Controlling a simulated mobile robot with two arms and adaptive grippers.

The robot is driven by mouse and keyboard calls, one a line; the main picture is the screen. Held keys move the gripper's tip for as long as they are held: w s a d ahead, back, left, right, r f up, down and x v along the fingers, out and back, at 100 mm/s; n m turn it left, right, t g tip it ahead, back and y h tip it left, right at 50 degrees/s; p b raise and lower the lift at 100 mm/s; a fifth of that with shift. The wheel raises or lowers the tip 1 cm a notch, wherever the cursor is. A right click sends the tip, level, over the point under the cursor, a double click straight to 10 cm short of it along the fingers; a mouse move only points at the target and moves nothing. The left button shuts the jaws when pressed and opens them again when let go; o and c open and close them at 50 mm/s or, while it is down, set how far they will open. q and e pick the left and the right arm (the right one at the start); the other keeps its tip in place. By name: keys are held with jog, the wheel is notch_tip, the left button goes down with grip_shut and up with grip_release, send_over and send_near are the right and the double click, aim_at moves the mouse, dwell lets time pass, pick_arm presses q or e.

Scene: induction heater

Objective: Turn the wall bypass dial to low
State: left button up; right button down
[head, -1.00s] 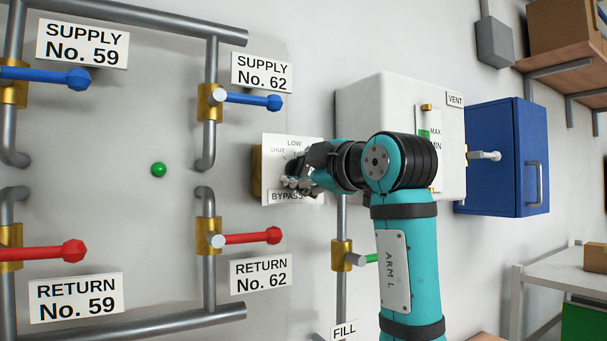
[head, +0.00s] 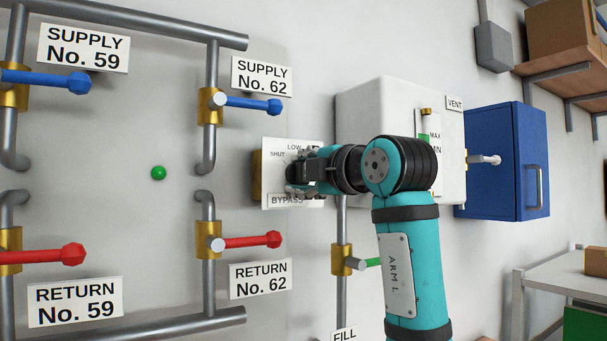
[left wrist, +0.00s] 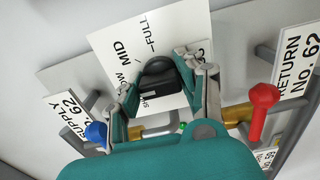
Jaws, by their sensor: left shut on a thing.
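The white bypass dial plate (head: 276,150) is on the wall, right of the pipe panel, with SHUT and LOW readable and BYPASS below. My left gripper (head: 300,173) is in front of it and hides the dial in the head view. In the left wrist view, the black dial knob (left wrist: 158,72) sits between the two fingers of my left gripper (left wrist: 165,92), which is shut on it. The plate (left wrist: 115,62) there shows MID, FULL and part of LOW. I cannot tell exactly which mark the dial points to. My right gripper is not in view.
A blue supply handle (head: 252,103) and a red return handle (head: 252,241) stick out left of the dial. A white tank (head: 385,110) and a blue cabinet (head: 510,165) are to the right. A green-handled fill valve (head: 345,258) is below.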

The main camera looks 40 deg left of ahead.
pick_arm(q)
jog(key=o, duration=1.2)
jog(key=v, duration=1.2)
